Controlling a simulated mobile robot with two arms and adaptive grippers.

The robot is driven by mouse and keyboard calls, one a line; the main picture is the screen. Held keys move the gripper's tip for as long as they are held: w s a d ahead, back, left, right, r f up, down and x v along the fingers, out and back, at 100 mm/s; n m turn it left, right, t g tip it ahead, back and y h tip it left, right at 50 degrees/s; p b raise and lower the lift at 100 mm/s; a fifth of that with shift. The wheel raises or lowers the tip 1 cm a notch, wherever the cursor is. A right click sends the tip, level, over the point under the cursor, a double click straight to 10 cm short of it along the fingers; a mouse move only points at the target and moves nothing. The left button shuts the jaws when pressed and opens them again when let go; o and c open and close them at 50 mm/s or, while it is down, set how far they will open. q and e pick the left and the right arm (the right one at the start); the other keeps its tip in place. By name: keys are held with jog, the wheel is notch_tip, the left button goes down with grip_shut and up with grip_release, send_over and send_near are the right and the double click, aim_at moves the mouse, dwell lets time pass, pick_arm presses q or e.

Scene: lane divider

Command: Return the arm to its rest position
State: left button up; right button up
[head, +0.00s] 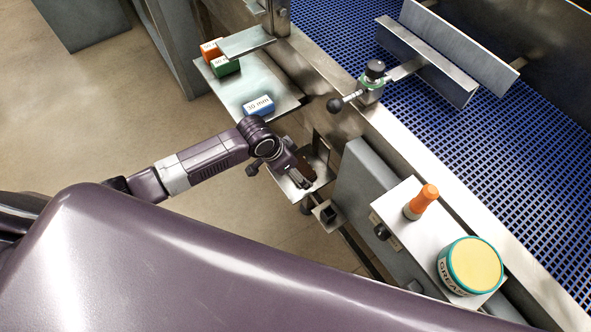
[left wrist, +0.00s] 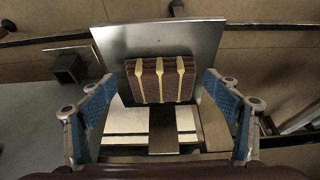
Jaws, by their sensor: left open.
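My left arm reaches in from the left in the head view. Its gripper (head: 297,176) is over a small metal tray (head: 322,180) on the side of the conveyor frame. In the left wrist view the two blue-padded fingers are wide apart, and the gripper is open. A brown block with pale yellow stripes (left wrist: 145,84) lies on the metal tray (left wrist: 130,42), seen between the fingers with a gap on each side. I cannot tell how far it is below the fingertips. My right gripper is not in view.
A metal shelf (head: 245,91) holds an orange, a green and a blue block (head: 259,105) marked 30 mm. A lane divider (head: 430,48) stands over the blue belt (head: 520,120). An orange-capped stick (head: 422,202) and a grease tub (head: 470,265) stand on a right-hand plate.

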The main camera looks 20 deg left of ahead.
pick_arm(q)
jog(key=v, duration=0.7)
jog(key=s+d+r+n, duration=0.1)
jog(key=s+d, duration=0.5)
jog(key=s, duration=0.4)
jog(key=s+a+r+n+y, duration=0.25)
jog(key=s+a+n, duration=0.25)
jog(key=s+a, duration=0.5)
notch_tip(320, 180, down, 28)
jog(key=s+g, duration=0.1)
jog(key=s, duration=0.2)
jog(key=s+a+f+g, duration=0.1)
jog(key=s+a+f, duration=0.1)
jog(key=s+f, duration=1.3)
jog(key=shift+s+m, duration=0.4)
jog(key=shift+s, duration=0.25)
jog(key=shift+f, duration=0.1)
